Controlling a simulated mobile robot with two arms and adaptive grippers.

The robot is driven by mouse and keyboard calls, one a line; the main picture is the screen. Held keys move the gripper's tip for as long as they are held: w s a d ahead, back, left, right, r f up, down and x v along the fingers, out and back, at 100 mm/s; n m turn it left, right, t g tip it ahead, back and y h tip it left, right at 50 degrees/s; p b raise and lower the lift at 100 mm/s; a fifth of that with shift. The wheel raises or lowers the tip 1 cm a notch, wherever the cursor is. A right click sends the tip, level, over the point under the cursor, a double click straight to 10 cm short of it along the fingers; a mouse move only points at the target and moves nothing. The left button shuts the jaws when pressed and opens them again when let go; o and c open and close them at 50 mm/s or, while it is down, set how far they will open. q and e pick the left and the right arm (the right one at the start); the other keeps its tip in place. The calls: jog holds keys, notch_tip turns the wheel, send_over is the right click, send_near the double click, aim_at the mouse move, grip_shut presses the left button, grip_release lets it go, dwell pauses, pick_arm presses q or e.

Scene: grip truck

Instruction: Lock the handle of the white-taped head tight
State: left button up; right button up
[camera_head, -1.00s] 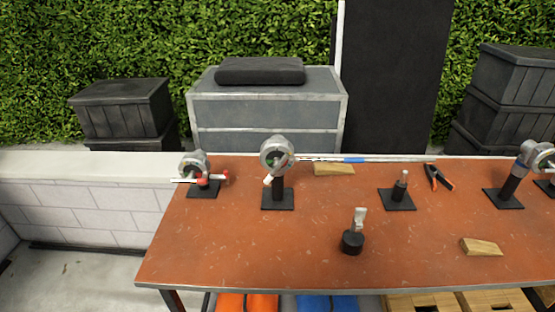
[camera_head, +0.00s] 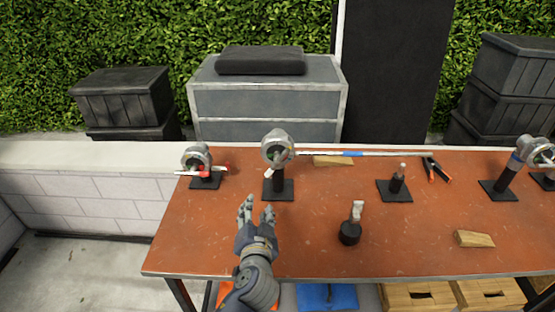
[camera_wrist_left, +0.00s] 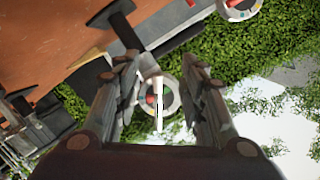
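Several round grey grip heads stand on black posts on the table. The second head from the left (camera_head: 278,148) has a short pale-tipped handle (camera_head: 268,173) slanting down at its front left. The leftmost head (camera_head: 196,157) has a red and white handle (camera_head: 203,172). I cannot clearly make out white tape on either head. My left gripper (camera_head: 257,209) is open and empty, in front of the second head and apart from it. In the left wrist view, a round head (camera_wrist_left: 172,96) and a white handle (camera_wrist_left: 158,108) show between the open fingers (camera_wrist_left: 165,68). My right gripper is not in view.
The orange-brown table (camera_head: 320,225) holds a black-based upright part (camera_head: 350,233), a low post (camera_head: 397,182), wooden wedges (camera_head: 474,239) and pliers (camera_head: 436,170). A long rod (camera_head: 380,154) reaches right from the second head. Another head (camera_head: 533,150) stands far right.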

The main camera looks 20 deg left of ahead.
aim_at(277, 164)
pick_arm(q)
jog(key=w+d+r+m+t, duration=0.2)
jog(key=w+d+r+t, duration=0.15)
jog(key=r, duration=0.25)
jog(key=p+x, duration=0.1)
jog(key=x, duration=0.2)
jog(key=p+x, duration=0.1)
jog(key=x, duration=0.2)
jog(key=p+x, duration=0.1)
jog(key=x, duration=0.3)
jog(key=shift+w+d+f, duration=0.2)
jog(key=shift+d+f, duration=0.05)
jog(key=shift+d, duration=0.1)
jog(key=shift+w+a+f, duration=0.1)
jog(key=shift+w+a, duration=0.1)
jog(key=shift+w, duration=0.4)
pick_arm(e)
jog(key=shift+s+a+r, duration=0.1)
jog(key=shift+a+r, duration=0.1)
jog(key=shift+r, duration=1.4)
